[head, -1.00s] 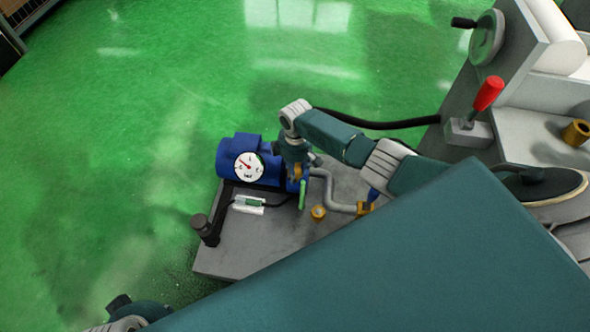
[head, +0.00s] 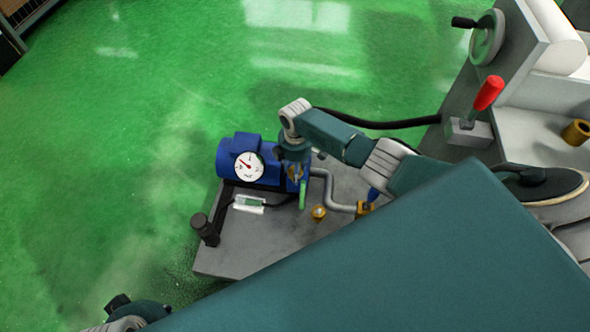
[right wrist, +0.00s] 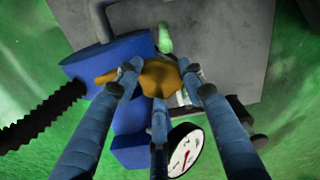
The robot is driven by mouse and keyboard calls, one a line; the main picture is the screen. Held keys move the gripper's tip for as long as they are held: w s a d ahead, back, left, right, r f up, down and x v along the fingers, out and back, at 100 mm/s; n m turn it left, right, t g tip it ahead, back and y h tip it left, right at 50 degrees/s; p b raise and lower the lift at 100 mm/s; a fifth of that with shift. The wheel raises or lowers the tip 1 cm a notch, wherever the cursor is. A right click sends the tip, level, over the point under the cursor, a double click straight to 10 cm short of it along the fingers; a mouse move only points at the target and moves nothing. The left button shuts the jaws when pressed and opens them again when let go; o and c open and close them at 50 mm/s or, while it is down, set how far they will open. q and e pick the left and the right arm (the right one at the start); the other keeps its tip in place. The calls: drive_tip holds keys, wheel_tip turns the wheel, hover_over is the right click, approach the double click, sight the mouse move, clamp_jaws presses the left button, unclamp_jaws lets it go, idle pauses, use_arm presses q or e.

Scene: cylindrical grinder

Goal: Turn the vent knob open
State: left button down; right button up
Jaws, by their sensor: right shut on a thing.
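The vent knob (right wrist: 160,78) is a brass-coloured, wing-shaped piece on the blue pump body (right wrist: 105,60) in the right wrist view. My right gripper (right wrist: 160,80) has its fingers around the knob, touching it from both sides. In the head view, the right gripper (head: 296,174) reaches down onto the right end of the blue pump (head: 235,150), and the fingers largely hide the knob there. A part of my left arm shows at the lower left edge of the head view, but its gripper is out of sight.
A round white gauge (head: 249,166) is on the pump. A grey plate (head: 260,245) bears the pump, a bent grey pipe (head: 330,190), a green lever (head: 302,194) and a black post (head: 206,229). The grinder's red-handled lever (head: 488,94) stands at right. Green floor at left is clear.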

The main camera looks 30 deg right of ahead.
drive_tip(key=shift+s+d+f, duration=0.25)
drive_tip(key=shift+s+d, duration=0.2)
drive_tip(key=shift+d, duration=0.05)
drive_tip(key=o, duration=1.1)
drive_tip(key=shift+o, duration=0.2)
drive_tip(key=shift+w+r, duration=0.1)
drive_tip(key=shift+w+a+r, duration=0.1)
drive_tip(key=shift+w+a, duration=0.05)
drive_tip(key=shift+w+r, duration=0.1)
drive_tip(key=shift+r, duration=0.35)
wheel_tip(320, 180, up, 11)
